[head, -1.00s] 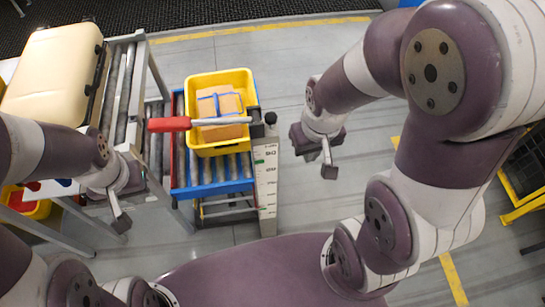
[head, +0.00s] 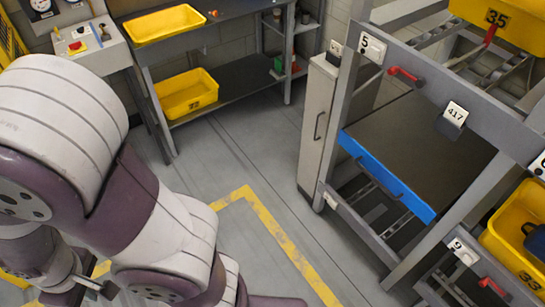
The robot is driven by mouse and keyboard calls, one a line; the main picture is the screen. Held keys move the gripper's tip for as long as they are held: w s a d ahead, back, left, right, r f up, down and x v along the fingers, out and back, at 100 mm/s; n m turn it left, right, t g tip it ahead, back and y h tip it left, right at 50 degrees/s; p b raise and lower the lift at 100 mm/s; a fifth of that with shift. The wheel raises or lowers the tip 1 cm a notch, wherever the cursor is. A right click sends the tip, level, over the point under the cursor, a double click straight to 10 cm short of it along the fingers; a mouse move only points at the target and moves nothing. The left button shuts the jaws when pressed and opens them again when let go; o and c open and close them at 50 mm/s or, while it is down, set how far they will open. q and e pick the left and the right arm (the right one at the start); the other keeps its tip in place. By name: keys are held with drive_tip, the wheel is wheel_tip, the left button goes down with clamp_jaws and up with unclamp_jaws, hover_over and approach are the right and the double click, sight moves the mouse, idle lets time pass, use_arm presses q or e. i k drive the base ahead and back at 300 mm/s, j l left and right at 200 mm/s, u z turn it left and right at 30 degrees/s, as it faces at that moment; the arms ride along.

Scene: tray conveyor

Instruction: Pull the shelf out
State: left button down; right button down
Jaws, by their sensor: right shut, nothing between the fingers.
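A dark flat shelf (head: 425,140) with a blue front edge (head: 384,178) and a thin dark handle on that edge sits in the grey rack on the right, between its posts. My left gripper is out of the picture.
The rack (head: 335,115) also holds yellow bins, one marked 35 (head: 497,20) and one marked 33 (head: 520,232). A tall grey cabinet (head: 317,130) stands left of it. A workbench with yellow trays (head: 165,24) is behind. The floor (head: 265,165) is clear.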

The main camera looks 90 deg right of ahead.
sight(399, 143)
drive_tip(key=z, duration=3.9)
drive_tip(key=i+l+z, duration=0.45)
drive_tip(key=i+z, duration=0.2)
drive_tip(key=i, duration=0.1)
